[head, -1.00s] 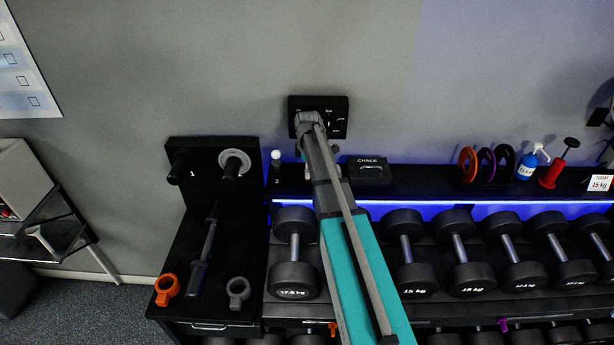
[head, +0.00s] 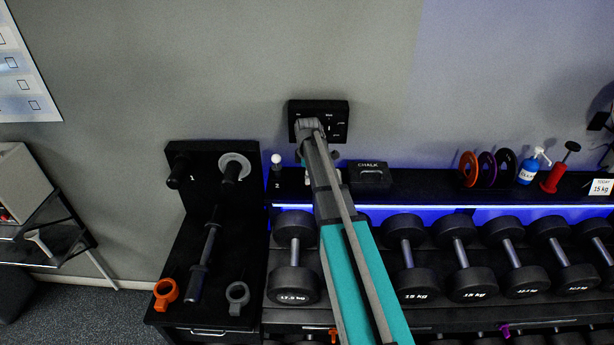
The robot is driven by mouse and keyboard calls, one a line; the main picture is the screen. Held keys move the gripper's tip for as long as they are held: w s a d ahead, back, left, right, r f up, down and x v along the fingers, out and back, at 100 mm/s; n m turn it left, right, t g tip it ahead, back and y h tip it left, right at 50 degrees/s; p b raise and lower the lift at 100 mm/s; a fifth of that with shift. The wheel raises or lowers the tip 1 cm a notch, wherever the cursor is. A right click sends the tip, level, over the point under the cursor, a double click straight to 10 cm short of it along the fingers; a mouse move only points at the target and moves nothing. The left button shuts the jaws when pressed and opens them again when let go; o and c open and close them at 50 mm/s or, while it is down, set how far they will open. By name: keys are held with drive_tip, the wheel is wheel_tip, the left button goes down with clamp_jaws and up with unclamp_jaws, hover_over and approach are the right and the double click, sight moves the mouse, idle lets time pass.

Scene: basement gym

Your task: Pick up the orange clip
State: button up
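The orange clip (head: 166,293) is a ring with a small tab. It lies at the front left of the black bench top (head: 176,260), left of a short dark bar. My teal and grey arm reaches up the middle of the head view toward a black panel on the wall. My gripper (head: 306,150) is at the far end of the arm, by the lower left of that panel, well up and right of the clip. Its fingers are mostly hidden behind the arm, so I cannot tell whether it is open or shut.
A grey clip (head: 238,297) lies right of the short bar (head: 204,262). A black upright board (head: 205,156) with pegs and a grey ring stands behind. Right are the dumbbell rack (head: 440,247), chalk box (head: 369,177), coloured discs (head: 487,168) and blue bottle (head: 529,166).

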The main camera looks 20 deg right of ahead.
drive_tip(key=c, duration=0.5)
drive_tip(key=shift+r, duration=0.2)
drive_tip(key=shift+c, duration=0.2)
wheel_tip(320, 180, up, 2)
drive_tip(key=p, duration=0.2)
drive_tip(key=shift+r+p, duration=0.15)
drive_tip(key=shift+p, duration=0.15)
drive_tip(key=s+d+r+p, duration=0.3)
drive_tip(key=s+r+p, duration=0.7)
drive_tip(key=s, duration=0.3)
drive_tip(key=shift+s+d+r, duration=0.15)
drive_tip(key=shift+s+d, duration=0.15)
